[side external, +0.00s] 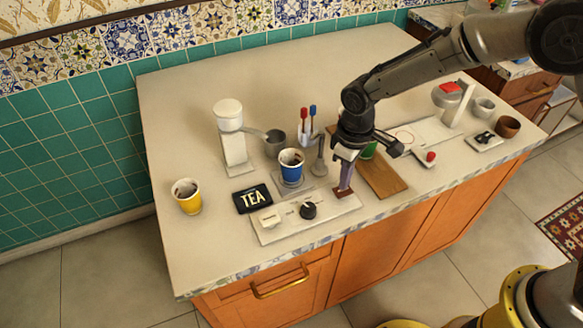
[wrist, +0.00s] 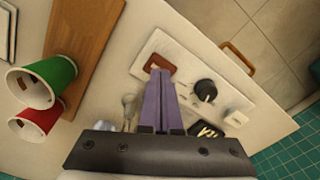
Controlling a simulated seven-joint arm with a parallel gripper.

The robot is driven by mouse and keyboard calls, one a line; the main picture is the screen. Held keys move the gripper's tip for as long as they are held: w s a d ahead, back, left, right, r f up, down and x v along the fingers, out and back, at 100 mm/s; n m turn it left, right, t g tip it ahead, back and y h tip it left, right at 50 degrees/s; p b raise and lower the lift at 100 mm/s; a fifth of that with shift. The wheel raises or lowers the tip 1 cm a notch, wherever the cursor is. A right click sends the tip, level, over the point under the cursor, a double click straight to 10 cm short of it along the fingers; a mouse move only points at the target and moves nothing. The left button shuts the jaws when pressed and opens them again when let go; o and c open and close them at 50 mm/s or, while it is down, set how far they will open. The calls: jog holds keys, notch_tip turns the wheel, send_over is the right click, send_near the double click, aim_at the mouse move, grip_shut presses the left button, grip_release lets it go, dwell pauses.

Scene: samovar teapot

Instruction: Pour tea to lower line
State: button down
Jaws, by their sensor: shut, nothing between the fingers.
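A blue paper cup (side external: 291,168) stands upright on a small stand behind the control panel (side external: 270,232). Dark shapes show inside its rim; I cannot make out a line or tea level. A black sign reading TEA (side external: 253,198) lies left of it. The panel carries a black knob (side external: 308,210), a white switch (side external: 269,218) and a brown button (wrist: 161,62). My gripper (side external: 344,187) is shut and empty, pointing down at the panel's right end. In the wrist view its purple fingers (wrist: 161,80) overlap the brown button; I cannot tell whether they touch it.
A white dispenser (side external: 231,135) and grey pot (side external: 275,141) stand behind the blue cup. A yellow cup (side external: 187,197) is far left. A wooden board (side external: 380,178), green cup (wrist: 42,80) and red cup (wrist: 36,118) are beside my gripper. The back left counter is clear.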

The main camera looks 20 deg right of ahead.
jog(key=shift+f, duration=0.1)
jog(key=shift+f, duration=1)
dwell(2.7)
jog(key=shift+r, duration=0.1)
dwell(3.5)
jog(key=shift+r, duration=2.45)
